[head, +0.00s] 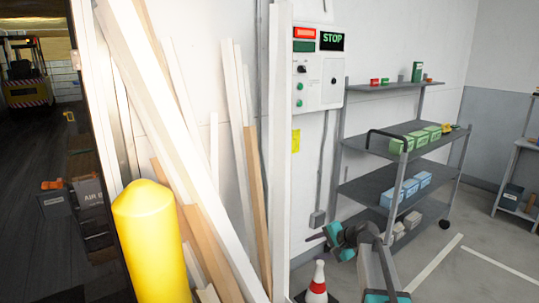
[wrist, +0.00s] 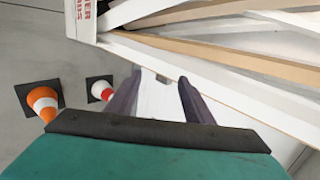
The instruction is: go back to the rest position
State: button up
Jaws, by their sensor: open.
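My gripper (head: 315,242) is at the lower middle of the head view, at the end of my bent arm, in front of the wheeled shelf cart. It points left toward the white upright post (head: 280,150). In the wrist view my gripper (wrist: 158,84) has its two dark fingers spread apart. A pale surface shows between and below them, and I cannot tell how far off it is. I see nothing held.
Leaning boards (head: 170,110) and a yellow bollard (head: 155,240) stand left. A red-and-white cone (head: 317,283) is near my arm; an orange cone (wrist: 43,102) shows in the wrist view. The cart (head: 380,148) holds boxes. A control panel (head: 320,75) hangs above. Floor at right is clear.

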jog(key=s+a+f+n+g+h, duration=0.1)
jog(key=s+a+f+n+g, duration=0.15)
jog(key=s+f, duration=1.1)
jog(key=s+a+f+n+g+h, duration=0.15)
jog(key=s+f+g, duration=0.25)
jog(key=s+f, duration=0.9)
jog(key=s+d+f+n+g+h, duration=0.1)
jog(key=s+f+n+g, duration=0.1)
jog(key=s+f, duration=0.3)
jog(key=s+d+f+n+g+h, duration=0.1)
jog(key=s+f, duration=0.4)
jog(key=s, duration=0.8)
jog(key=s+d+f+n+g+h, duration=0.1)
jog(key=s+f+n+g+h, duration=0.1)
jog(key=s+f, duration=0.3)
jog(key=s+n+g, duration=0.1)
jog(key=s, duration=0.3)
jog(key=shift+d+f, duration=0.15)
jog(key=shift+d, duration=0.25)
jog(key=c, duration=0.4)
